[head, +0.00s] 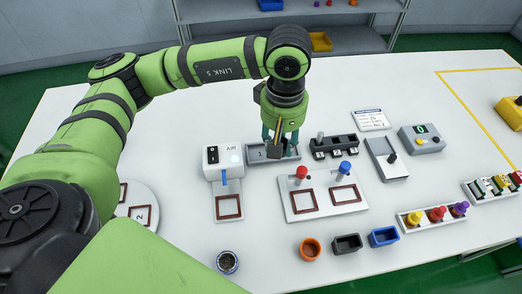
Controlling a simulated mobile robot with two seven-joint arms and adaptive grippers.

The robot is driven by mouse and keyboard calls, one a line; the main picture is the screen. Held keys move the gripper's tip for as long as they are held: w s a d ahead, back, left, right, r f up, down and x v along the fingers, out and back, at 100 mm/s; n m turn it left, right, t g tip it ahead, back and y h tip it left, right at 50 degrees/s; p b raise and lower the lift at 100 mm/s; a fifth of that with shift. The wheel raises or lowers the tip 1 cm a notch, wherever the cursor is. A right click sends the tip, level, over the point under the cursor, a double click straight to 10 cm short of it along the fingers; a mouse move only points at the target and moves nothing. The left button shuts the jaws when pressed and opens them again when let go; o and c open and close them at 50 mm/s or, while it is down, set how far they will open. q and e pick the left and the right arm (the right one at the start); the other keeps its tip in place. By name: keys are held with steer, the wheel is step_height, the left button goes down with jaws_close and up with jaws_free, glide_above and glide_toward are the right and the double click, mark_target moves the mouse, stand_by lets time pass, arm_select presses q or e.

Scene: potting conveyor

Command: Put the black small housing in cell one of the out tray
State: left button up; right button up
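My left gripper (279,146) points down over a grey tray (255,153) near the middle of the table. A small dark block (273,152) shows between its fingertips and looks like the black small housing. The fingers stand apart on either side of it; whether they grip it is too small to tell. The tray's cells are partly hidden by the fingers and block. Another black open box (347,244) stands at the front, between an orange round cup (310,249) and a blue box (384,237). My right gripper is not in view.
A white AIR unit (223,157) stands just left of the tray. A black rack (334,146) and a plate with red and blue knobs (323,209) stand to the right. A round jar (227,262) is in front.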

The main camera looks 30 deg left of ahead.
arm_select(q)
steer(key=w+d+r+n+p, duration=0.2)
steer(key=d+r+n, duration=0.1)
steer(key=n, duration=0.8)
steer(key=w+d+r+n+p, duration=0.1)
steer(key=d+r+n+p, duration=0.15)
steer(key=n, duration=0.75)
steer(key=a+f+p, duration=0.1)
steer(key=a+f, duration=0.1)
steer(key=a, duration=0.1)
steer(key=s+a+f+p, duration=0.1)
steer(key=a+f, duration=0.1)
steer(key=a, duration=0.2)
steer(key=s+a+f+p, duration=0.1)
steer(key=a+f, duration=0.2)
steer(key=a, duration=0.1)
step_height(320, 180, down, 4)
steer(key=shift+r+p, duration=0.1)
steer(key=shift+p, duration=0.6)
steer(key=shift+w+f, duration=0.1)
steer(key=shift+f, duration=0.15)
steer(key=shift+f, duration=0.1)
